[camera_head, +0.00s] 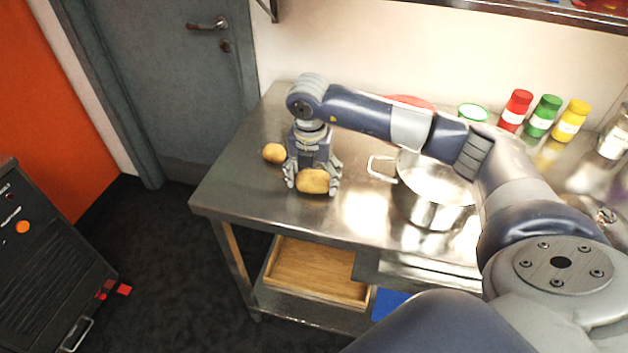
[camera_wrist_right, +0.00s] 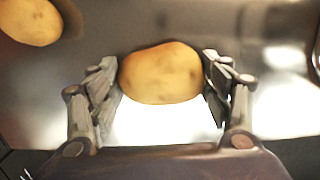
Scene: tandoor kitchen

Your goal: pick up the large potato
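The large potato (camera_head: 312,181) is tan and oval, low over the steel table (camera_head: 230,190) near its left front part. My right gripper (camera_head: 313,178) points down at it. In the right wrist view the large potato (camera_wrist_right: 161,73) lies between the two fingertips of my right gripper (camera_wrist_right: 162,80), with the pads against both its sides and no clear gap. I cannot tell whether it is lifted off the table. A second potato (camera_head: 274,153) lies on the table, left of and behind the gripper; it also shows at the wrist view's top left (camera_wrist_right: 30,20). My left gripper is not in view.
A steel pot (camera_head: 432,212) stands right of the gripper, under my right arm. Red (camera_head: 516,110), green (camera_head: 542,116) and yellow (camera_head: 571,121) bottles stand at the back right. A wooden tray (camera_head: 318,290) is on the lower shelf. The table's left end is mostly bare.

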